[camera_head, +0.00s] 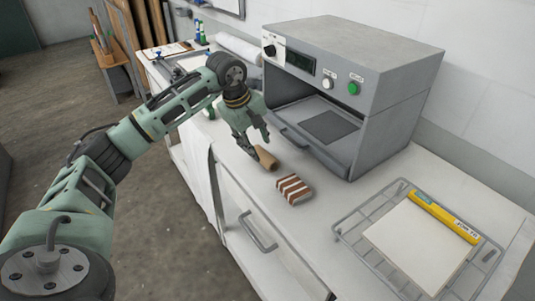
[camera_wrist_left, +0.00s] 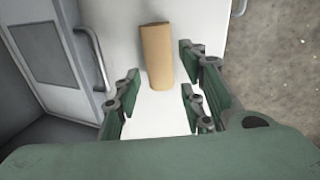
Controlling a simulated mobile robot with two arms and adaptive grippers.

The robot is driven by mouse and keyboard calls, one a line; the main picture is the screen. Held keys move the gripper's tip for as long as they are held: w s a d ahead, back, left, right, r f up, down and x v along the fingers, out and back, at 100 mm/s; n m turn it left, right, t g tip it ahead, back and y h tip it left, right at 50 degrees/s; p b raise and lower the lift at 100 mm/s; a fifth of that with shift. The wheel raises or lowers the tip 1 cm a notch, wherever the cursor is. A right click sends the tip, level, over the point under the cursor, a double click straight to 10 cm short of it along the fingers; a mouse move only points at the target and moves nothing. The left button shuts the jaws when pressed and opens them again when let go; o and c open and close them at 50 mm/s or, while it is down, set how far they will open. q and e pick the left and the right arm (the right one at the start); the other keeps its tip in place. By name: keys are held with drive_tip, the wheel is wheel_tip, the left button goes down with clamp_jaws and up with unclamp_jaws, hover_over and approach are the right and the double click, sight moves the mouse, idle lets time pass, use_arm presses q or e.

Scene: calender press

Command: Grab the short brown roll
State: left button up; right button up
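The short brown roll (camera_head: 267,159) lies on the white counter in front of the grey press. It also shows in the left wrist view (camera_wrist_left: 157,56), with its near end between the fingertips. My left gripper (camera_head: 253,143) is at the roll, pointing down from the left. In the left wrist view the fingers of this gripper (camera_wrist_left: 160,84) are spread apart, with white gaps between them and the roll. The head view hides part of the roll's far end behind the fingers. My right gripper is in neither view.
A brown-and-white striped block (camera_head: 293,190) lies close to the roll. The grey press (camera_head: 385,90) stands behind, its front open. A wire rack (camera_head: 349,237) at the right holds a white sheet and a yellow bar (camera_head: 444,217). A counter handle (camera_head: 258,231) juts out in front.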

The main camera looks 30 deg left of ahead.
sight(262, 153)
use_arm(q)
drive_tip(key=shift+d+f, duration=0.1)
drive_tip(key=shift+f, duration=0.25)
drive_tip(key=p+x, duration=0.2)
drive_tip(key=x, duration=0.2)
drive_tip(key=shift+w, duration=0.2)
drive_tip(key=shift+w+f, duration=0.2)
drive_tip(key=shift+f, duration=0.25)
drive_tip(key=shift+s, duration=0.15)
drive_tip(key=c, duration=0.6)
drive_tip(key=shift+r, duration=0.15)
